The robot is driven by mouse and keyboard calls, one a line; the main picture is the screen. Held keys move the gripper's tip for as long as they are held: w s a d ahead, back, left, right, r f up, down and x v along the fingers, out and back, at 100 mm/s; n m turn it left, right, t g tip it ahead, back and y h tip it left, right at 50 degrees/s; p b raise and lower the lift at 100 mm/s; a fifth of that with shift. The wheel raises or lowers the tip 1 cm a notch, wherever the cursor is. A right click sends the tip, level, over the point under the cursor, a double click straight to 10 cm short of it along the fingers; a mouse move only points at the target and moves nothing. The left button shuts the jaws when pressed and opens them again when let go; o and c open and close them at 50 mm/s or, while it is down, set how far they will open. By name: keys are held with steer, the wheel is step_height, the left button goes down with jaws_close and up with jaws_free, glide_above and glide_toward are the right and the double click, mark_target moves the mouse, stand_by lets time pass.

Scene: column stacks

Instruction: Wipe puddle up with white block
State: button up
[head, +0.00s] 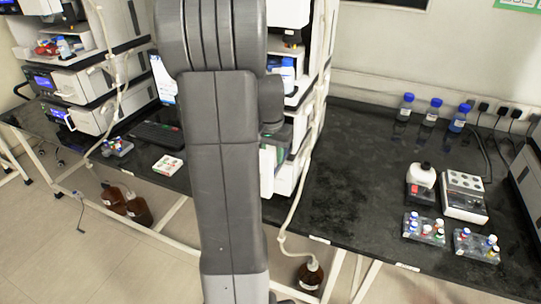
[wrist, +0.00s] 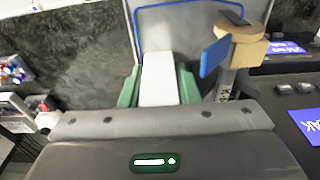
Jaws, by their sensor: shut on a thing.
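My gripper (wrist: 159,72) is shut on the white block (wrist: 159,84). The block stands out between the two green fingers in the wrist view. In the head view my own arm covers the middle of the picture and mostly hides the gripper. Beyond the block in the wrist view is a pale grey panel with a blue line along its edge (wrist: 190,8). I cannot make out a puddle in either view. I cannot tell whether the block touches anything beyond it.
A black bench (head: 345,175) has clear room at its middle right. Blue-capped bottles (head: 432,112), vial racks (head: 424,229) and a small mixer (head: 421,183) stand on its right. Instrument stacks (head: 75,75) stand at left. A blue-and-tan fixture (wrist: 235,48) is close right of the gripper.

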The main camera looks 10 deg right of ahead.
steer(key=shift+s+a+r, duration=0.15)
steer(key=shift+s+a, duration=0.4)
steer(key=shift+s, duration=0.3)
steer(key=shift+s+a+b, duration=0.4)
steer(key=shift+s+a, duration=0.2)
steer(key=shift+s, duration=0.3)
steer(key=shift+w+d+p, duration=0.3)
steer(key=shift+w+d, duration=0.35)
steer(key=shift+w, duration=0.3)
steer(key=shift+w+d+p, duration=0.25)
steer(key=shift+w+d, duration=0.35)
steer(key=shift+w, duration=0.3)
steer(key=shift+s+a+f+b, duration=0.2)
steer(key=shift+s+a+b, duration=0.1)
steer(key=shift+s+a, duration=0.45)
steer(key=shift+s+a+r, duration=0.1)
steer(key=shift+s+a, duration=0.15)
steer(key=shift+s, duration=0.3)
steer(key=shift+s+a, duration=0.25)
steer(key=shift+s, duration=0.3)
steer(key=shift+w+d+p, duration=0.25)
steer(key=shift+w+d, duration=0.4)
steer(key=shift+w, duration=0.3)
steer(key=shift+w+d+p, duration=0.2)
steer(key=shift+w+d, duration=0.4)
steer(key=shift+w, duration=0.3)
